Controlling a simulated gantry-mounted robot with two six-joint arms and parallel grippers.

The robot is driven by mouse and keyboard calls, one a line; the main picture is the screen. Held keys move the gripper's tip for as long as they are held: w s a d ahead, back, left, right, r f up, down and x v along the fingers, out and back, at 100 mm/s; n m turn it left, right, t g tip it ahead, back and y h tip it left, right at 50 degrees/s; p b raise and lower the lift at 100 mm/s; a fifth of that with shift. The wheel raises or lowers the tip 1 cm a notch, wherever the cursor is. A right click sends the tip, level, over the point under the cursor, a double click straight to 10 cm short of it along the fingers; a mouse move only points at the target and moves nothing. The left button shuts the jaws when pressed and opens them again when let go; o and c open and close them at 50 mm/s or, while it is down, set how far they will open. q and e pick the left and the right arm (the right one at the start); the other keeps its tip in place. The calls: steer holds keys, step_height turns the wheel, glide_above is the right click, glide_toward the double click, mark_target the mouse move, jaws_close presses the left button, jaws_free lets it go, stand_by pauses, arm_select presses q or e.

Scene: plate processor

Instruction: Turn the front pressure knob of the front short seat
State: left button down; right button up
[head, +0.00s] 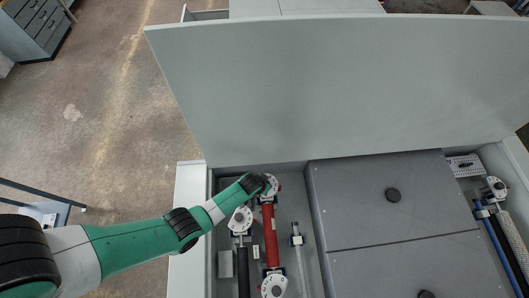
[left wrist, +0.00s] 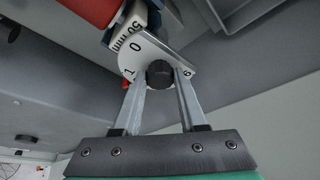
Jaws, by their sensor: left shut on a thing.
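A black knob (left wrist: 160,72) sits on a white dial plate (left wrist: 133,56) marked with numbers, seen close in the left wrist view. My left gripper (left wrist: 160,84) has its two grey fingers on either side of the knob and is shut on it. In the head view my left gripper (head: 268,186) reaches the far end of the red cylinder (head: 270,236), at the white dial plate (head: 273,185) there. My wrist hides the knob in that view. My right gripper is not in view.
Another white dial (head: 241,219) tops the black cylinder (head: 243,272) just left of the red one. A further dial (head: 274,285) is at the red cylinder's near end. A pale upright panel (head: 330,90) stands behind; grey covers (head: 350,205) lie right.

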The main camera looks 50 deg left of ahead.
arm_select(q)
steer(key=shift+f+n+y+b, duration=0.15)
steer(key=shift+n+y+b, duration=0.25)
steer(key=shift+n, duration=0.5)
steer(key=shift+d+n+g+y, duration=0.1)
steer(key=shift+n+g+y, duration=0.2)
steer(key=shift+n, duration=0.7)
steer(key=shift+w+r+n+y, duration=0.1)
steer(key=shift+r+n+y, duration=0.15)
steer(key=shift+n, duration=0.65)
steer(key=n+g, duration=0.1)
steer(key=n, duration=0.1)
steer(key=shift+w+f+n+y, duration=0.1)
steer(key=shift+f+n+y, duration=0.05)
steer(key=shift+n+y, duration=0.25)
steer(key=shift+d+f+n+g+b, duration=0.1)
steer(key=shift+n+g+b, duration=0.35)
steer(key=shift+n, duration=0.75)
steer(key=shift+w+n+g+y+b, duration=0.1)
steer(key=shift+n+g+y+b, duration=0.15)
steer(key=shift+n+g+b, duration=0.8)
steer(key=shift+n+t, duration=0.35)
steer(key=shift+t, duration=0.05)
